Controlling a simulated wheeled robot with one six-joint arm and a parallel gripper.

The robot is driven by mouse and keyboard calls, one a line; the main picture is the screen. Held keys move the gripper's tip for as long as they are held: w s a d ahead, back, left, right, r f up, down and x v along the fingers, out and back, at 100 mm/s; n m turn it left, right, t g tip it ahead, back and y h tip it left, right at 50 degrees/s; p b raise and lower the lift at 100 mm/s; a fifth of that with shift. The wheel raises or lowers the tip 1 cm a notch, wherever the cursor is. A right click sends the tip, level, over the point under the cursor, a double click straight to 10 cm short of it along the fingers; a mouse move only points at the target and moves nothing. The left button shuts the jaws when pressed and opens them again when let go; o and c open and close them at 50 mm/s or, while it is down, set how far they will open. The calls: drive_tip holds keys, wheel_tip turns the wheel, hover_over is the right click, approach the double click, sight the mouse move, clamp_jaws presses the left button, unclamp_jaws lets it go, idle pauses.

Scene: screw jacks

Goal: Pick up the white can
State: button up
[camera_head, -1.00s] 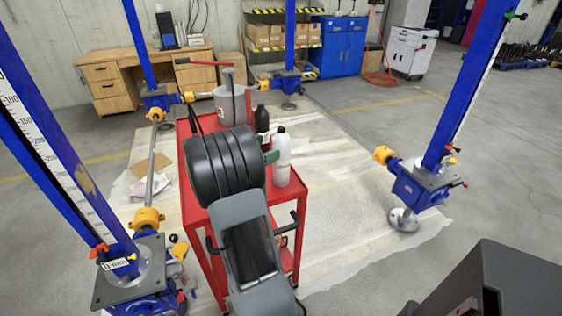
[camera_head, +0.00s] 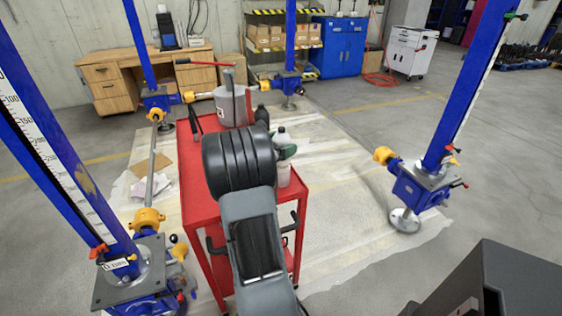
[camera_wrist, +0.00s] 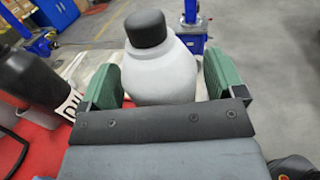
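The white can (camera_head: 283,177) stands upright on the red cart (camera_head: 197,190), partly covered by my gripper (camera_head: 284,152) in the head view. In the wrist view the white can (camera_wrist: 160,78), with its black cap, is between the two green fingers of my gripper (camera_wrist: 162,65). The fingers are apart, one on each side of the can. A narrow gap shows at the right finger; contact at the left finger cannot be told. The can's lower part is hidden by the gripper's front edge.
A black bottle (camera_wrist: 32,78) stands close to the left finger and also shows in the head view (camera_head: 262,115). A grey container (camera_head: 232,105) is at the cart's far end. Blue screw jacks (camera_head: 420,185) stand around the cart. Floor to the right is mostly open.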

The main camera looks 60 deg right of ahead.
drive_tip(key=c, duration=1.5)
drive_tip(key=shift+o, duration=0.2)
drive_tip(key=shift+r, duration=0.1)
